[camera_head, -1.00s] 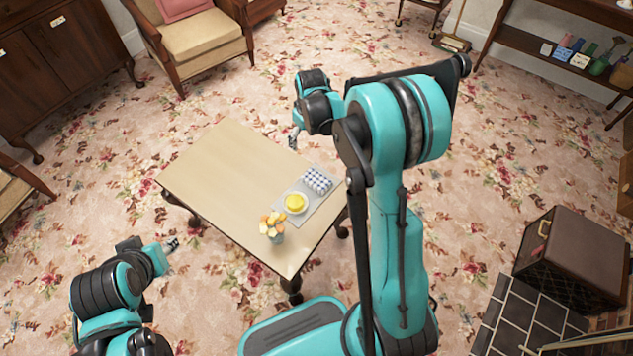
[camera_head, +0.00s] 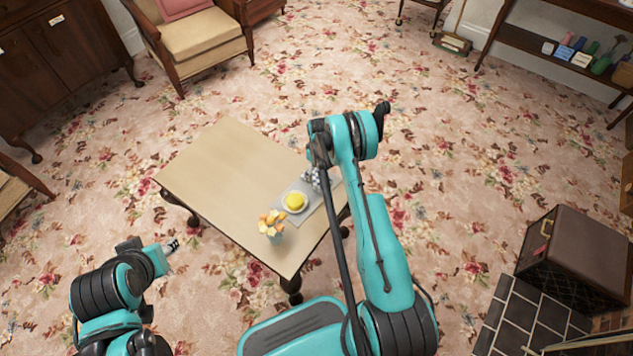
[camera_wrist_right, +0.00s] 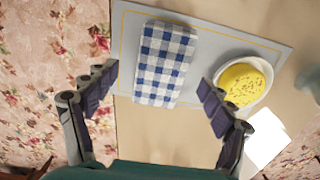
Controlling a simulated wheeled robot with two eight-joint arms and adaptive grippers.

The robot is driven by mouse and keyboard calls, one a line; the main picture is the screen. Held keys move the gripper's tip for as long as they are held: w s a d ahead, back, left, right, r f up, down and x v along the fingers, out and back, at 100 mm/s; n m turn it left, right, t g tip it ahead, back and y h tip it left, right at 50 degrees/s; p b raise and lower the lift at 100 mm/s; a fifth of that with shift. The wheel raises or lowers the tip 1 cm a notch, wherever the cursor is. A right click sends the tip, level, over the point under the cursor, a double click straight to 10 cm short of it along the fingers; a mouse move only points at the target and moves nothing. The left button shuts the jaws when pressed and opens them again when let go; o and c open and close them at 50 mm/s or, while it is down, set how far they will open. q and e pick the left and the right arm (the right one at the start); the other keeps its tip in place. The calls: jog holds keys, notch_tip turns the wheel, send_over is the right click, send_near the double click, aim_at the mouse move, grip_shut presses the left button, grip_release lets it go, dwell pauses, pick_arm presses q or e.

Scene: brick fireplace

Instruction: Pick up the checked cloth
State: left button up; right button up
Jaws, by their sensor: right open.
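The blue and white checked cloth (camera_wrist_right: 165,65) lies folded on a grey placemat with a yellow line (camera_wrist_right: 205,27) in the right wrist view. In the head view only a small part of the cloth (camera_head: 310,177) shows beside my right arm. My right gripper (camera_wrist_right: 158,98) is open and empty, its two fingers spread to either side of the cloth's near end. Whether the fingertips are at the cloth's height I cannot tell. My left gripper (camera_head: 174,246) is off to the left of the table, away from the cloth; its jaws are too small to judge.
A white bowl with a yellow thing (camera_head: 294,201) stands on the mat close beside the cloth. A cup of orange flowers (camera_head: 272,223) stands near the table's front corner. The left part of the wooden table (camera_head: 222,171) is bare.

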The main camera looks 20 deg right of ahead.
aim_at(316, 178)
jog(key=f, duration=0.1)
jog(key=f+b, duration=0.1)
jog(key=f, duration=0.1)
jog(key=f+b, duration=0.1)
jog(key=shift+w+a+f, duration=0.15)
jog(key=shift+a+f, duration=0.15)
jog(key=shift+a, duration=0.05)
jog(key=shift+r, duration=0.15)
jog(key=c, duration=1.2)
jog(key=shift+r, duration=0.1)
jog(key=shift+c, duration=0.2)
notch_tip(316, 178, up, 5)
jog(key=p, duration=0.2)
jog(key=shift+p, duration=0.3)
jog(key=s+r+p, duration=0.3)
jog(key=s+r, duration=0.2)
jog(key=s, duration=0.6)
jog(key=shift+s+r, duration=0.35)
jog(key=shift+r, duration=0.05)
